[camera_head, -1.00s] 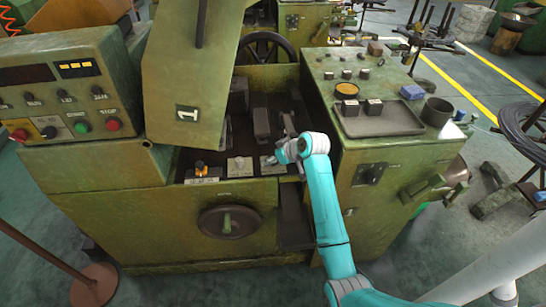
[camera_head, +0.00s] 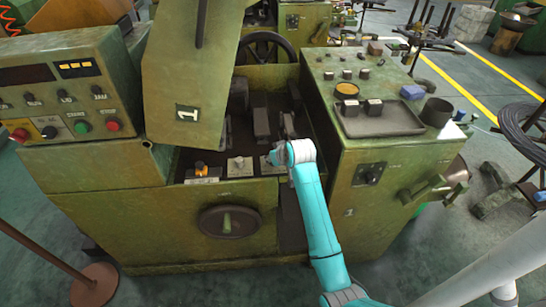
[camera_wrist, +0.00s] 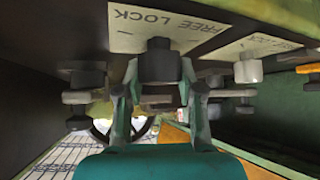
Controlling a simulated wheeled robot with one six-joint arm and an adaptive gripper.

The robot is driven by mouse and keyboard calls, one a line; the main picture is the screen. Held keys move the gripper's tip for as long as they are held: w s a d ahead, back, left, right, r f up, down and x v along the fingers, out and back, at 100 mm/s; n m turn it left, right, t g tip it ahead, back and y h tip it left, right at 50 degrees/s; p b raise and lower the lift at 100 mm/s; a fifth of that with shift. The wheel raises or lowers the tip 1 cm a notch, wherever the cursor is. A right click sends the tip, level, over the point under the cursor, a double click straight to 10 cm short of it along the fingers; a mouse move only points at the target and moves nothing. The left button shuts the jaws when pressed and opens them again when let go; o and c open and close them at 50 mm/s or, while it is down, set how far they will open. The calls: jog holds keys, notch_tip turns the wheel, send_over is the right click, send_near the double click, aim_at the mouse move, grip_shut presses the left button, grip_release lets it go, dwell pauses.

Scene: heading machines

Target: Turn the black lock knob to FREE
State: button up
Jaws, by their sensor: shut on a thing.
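The black lock knob (camera_wrist: 158,46) stands on a pale plate (camera_wrist: 130,32) marked FREE and LOCK in the wrist view. My gripper (camera_wrist: 160,72) is shut on this knob, its fingers on both sides and hiding its lower part. Which mark the knob points to cannot be told. In the head view my gripper (camera_head: 277,156) is at the right end of the row of knobs on the machine's front ledge, and my wrist hides the black knob.
A white knob (camera_head: 239,163) and an orange knob (camera_head: 200,170) stand left of my gripper on the same ledge. The raised guard (camera_head: 185,80) is at left, the right cabinet (camera_head: 385,165) close beside my arm. A handwheel (camera_head: 229,222) is below.

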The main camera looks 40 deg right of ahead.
jog(key=m+g+h, duration=0.1)
jog(key=m+h, duration=0.1)
jog(key=m, duration=0.1)
jog(key=shift+a+m+h, duration=0.1)
jog(key=shift+m+h, duration=0.2)
jog(key=shift+m+g+h, duration=0.9)
jog(key=shift+m+h, duration=0.2)
jog(key=shift+m, duration=0.7)
jog(key=o, duration=1.1)
jog(key=shift+o, duration=0.2)
jog(key=v, duration=1.2)
